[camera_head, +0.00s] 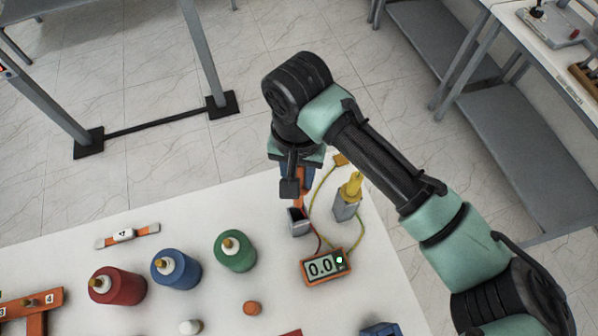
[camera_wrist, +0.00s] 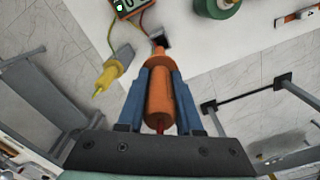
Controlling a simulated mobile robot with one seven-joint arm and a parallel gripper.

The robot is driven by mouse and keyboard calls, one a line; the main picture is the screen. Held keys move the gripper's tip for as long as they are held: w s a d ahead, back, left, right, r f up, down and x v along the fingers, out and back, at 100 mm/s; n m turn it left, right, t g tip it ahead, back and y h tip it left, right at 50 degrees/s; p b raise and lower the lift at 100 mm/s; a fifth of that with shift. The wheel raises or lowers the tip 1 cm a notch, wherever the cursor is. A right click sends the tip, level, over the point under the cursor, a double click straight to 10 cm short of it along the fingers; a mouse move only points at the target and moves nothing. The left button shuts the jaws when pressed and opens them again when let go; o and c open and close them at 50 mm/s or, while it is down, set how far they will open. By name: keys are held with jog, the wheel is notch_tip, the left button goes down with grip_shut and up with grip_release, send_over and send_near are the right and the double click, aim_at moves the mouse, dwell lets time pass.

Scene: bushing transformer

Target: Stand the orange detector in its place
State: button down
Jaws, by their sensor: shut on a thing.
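My gripper (camera_head: 302,175) is shut on the orange detector (camera_head: 300,198), above the far edge of the white table. In the wrist view, the blue fingers of my gripper (camera_wrist: 159,70) sit on both sides of the orange detector (camera_wrist: 158,98). A grey holder (camera_head: 299,228) with a dark opening stands just below the detector's lower end. In the wrist view this holder (camera_wrist: 161,41) is partly hidden by the detector. I cannot tell whether the detector's end is inside the opening or just above it.
A yellow detector (camera_head: 351,187) stands in a grey holder (camera_head: 345,211) to the right. An orange meter (camera_head: 325,267) reading 0.0 lies in front, with wires nearby. Green (camera_head: 236,252), blue (camera_head: 177,270) and red (camera_head: 117,286) spools stand to the left.

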aim_at(298, 207)
jog(key=shift+a+r+p, duration=0.1)
jog(key=shift+p, duration=0.2)
jog(key=shift+f+b, duration=0.95)
jog(key=shift+f, duration=0.8)
jog(key=shift+f+b, duration=3.95)
jog(key=shift+f, duration=2.2)
jog(key=shift+f+b, duration=0.35)
jog(key=shift+f, duration=0.35)
jog(key=c, duration=0.5)
grip_release()
